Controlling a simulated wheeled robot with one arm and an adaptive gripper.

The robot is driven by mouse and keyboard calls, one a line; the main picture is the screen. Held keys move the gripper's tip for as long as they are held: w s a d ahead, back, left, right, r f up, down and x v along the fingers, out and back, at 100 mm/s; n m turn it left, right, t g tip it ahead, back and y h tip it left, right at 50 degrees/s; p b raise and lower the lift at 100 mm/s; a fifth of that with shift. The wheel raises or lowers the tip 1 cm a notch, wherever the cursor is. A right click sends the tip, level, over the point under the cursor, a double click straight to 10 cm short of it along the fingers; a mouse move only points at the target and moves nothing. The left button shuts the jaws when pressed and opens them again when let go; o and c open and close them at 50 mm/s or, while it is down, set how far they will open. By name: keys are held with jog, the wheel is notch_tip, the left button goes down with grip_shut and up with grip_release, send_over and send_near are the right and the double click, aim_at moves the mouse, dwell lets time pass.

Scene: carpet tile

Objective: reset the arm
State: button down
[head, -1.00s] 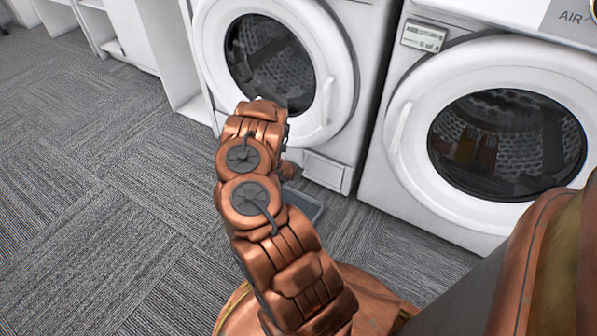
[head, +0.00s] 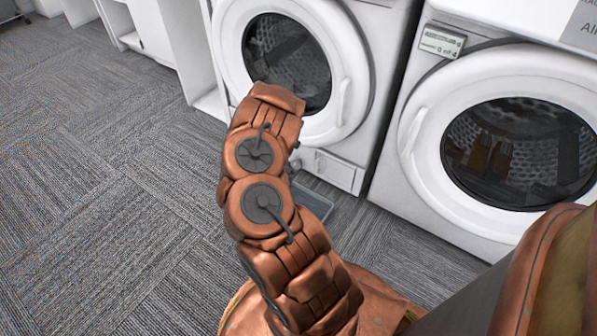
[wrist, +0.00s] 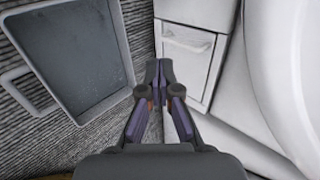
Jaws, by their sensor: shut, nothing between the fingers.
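My gripper (wrist: 158,82) shows in the wrist view with its two fingertips together and nothing between them. It points toward the lower front of a white washing machine (wrist: 224,92), close above the carpet. In the head view my copper-coloured arm is raised and bent in front of the left machine (head: 385,110); the gripper itself is hidden behind the arm there.
A grey tray (wrist: 75,50) with a handle lies on the carpet left of the gripper; it shows partly behind my arm in the head view (head: 314,201). A second machine (head: 430,205) stands at right. White shelving (head: 140,30) stands at upper left. Carpet (head: 90,200) at left is clear.

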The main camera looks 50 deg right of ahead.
jog(key=shift+v, duration=0.8)
jog(key=shift+w, duration=0.1)
